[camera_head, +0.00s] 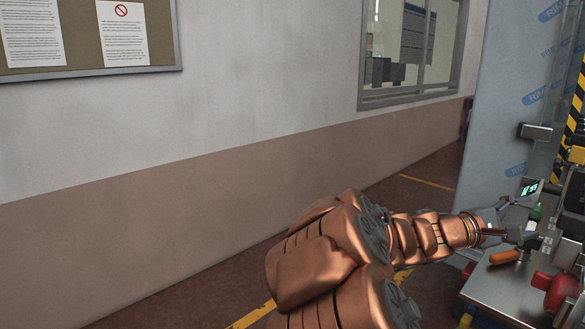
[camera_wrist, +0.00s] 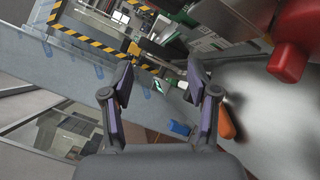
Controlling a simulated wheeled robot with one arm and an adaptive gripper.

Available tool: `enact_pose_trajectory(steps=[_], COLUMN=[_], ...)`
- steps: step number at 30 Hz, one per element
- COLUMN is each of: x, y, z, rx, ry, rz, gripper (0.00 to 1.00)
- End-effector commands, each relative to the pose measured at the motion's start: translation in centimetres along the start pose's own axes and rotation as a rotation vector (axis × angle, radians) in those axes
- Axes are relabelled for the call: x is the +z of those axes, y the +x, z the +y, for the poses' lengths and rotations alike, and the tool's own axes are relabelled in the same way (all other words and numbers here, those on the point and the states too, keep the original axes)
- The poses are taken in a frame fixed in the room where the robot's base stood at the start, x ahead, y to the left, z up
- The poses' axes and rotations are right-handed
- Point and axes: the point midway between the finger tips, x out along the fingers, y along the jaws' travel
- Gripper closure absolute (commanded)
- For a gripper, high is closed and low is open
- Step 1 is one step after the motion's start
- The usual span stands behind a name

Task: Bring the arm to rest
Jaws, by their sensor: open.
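My gripper (camera_wrist: 160,100) shows in the wrist view with its two dark fingers spread apart and nothing between them. In the head view my copper-coloured arm reaches right, and its end is at the metal worktop (camera_head: 502,285) on the right side. The gripper's fingers are small and hard to make out there. An orange-handled object (camera_head: 504,257) lies on the worktop close to the gripper; it also shows right of the fingers in the wrist view (camera_wrist: 226,122).
A red rounded part (camera_head: 561,291) stands on the worktop. A grey panel (camera_head: 510,95) and yellow-black striped edging (camera_head: 577,95) rise behind it. The wall (camera_head: 150,215) runs along the left; floor between is clear.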

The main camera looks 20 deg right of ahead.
Motion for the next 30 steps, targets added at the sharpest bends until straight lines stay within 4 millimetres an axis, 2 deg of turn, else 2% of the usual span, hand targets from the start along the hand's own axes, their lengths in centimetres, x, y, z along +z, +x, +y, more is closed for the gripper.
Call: enact_pose_trajectory(steps=[1,3,8,12,15,18,21,24,30], x=[1.1,2.1,3.1,2.9,2.9,3.3,4.2,5.3,7.9], y=[-1.2,-2.9,-8.3,-14.8,-20.1,-25.5,-30.3,-34.2,-40.6], z=[-1.4,-4.0,-10.8,-16.4,-19.6,-22.3,-24.1,-25.4,-26.7], rx=[-0.071,-0.186,-0.473,-0.737,-0.915,-1.080,-1.214,-1.321,-1.487], ry=[0.066,0.139,0.255,0.297,0.290,0.254,0.207,0.154,0.051], rz=[0.001,0.003,0.039,0.108,0.166,0.231,0.287,0.334,0.424], gripper=[0.41,0.41,0.41,0.41,0.41,0.41,0.41,0.41,0.41])
